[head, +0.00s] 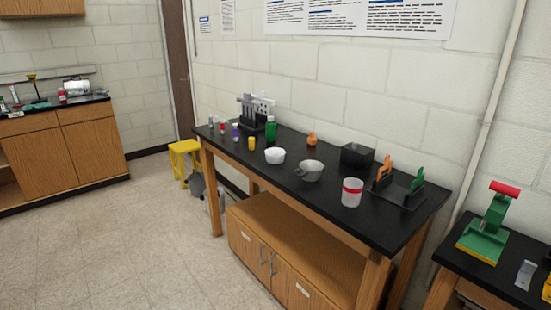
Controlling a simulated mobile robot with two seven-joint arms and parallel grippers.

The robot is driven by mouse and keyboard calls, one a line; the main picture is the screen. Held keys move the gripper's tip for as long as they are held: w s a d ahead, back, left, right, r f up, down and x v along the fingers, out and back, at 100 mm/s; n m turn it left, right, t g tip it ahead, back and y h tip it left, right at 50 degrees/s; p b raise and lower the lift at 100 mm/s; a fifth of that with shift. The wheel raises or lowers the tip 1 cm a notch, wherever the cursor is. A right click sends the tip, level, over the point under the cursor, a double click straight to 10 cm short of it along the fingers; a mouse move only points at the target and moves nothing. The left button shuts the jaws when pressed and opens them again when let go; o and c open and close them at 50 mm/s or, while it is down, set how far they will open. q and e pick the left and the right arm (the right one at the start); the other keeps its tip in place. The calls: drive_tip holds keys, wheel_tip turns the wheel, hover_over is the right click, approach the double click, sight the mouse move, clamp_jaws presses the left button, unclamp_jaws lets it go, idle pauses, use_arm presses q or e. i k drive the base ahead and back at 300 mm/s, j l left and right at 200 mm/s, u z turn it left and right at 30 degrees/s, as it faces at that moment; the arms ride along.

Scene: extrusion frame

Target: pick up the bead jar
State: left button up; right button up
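No gripper of mine shows in the head view. Which thing is the bead jar is not certain. A pale, short cylinder with a red band (352,192) stands upright near the front edge of the black-topped bench (322,223), right of its middle. Its contents cannot be made out. A small yellow container (252,143), a green bottle (271,129) and a purple-and-white bottle (236,132) stand farther left on the same bench.
A white bowl (275,155) and a grey handled bowl (310,172) stand left of the banded cylinder. A black rack with orange and green tools (400,190) is close on its right. A black box (357,155) is behind. Open floor (150,240) lies front left.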

sight(352, 188)
drive_tip(key=i+j+z, duration=0.15)
drive_tip(key=z, duration=0.3)
drive_tip(key=i+j+z, duration=0.2)
drive_tip(key=z, duration=0.25)
drive_tip(key=i+j+z, duration=0.1)
drive_tip(key=j, duration=0.2)
drive_tip(key=i+j, duration=0.2)
drive_tip(key=i+j+z, duration=0.15)
drive_tip(key=j, duration=0.25)
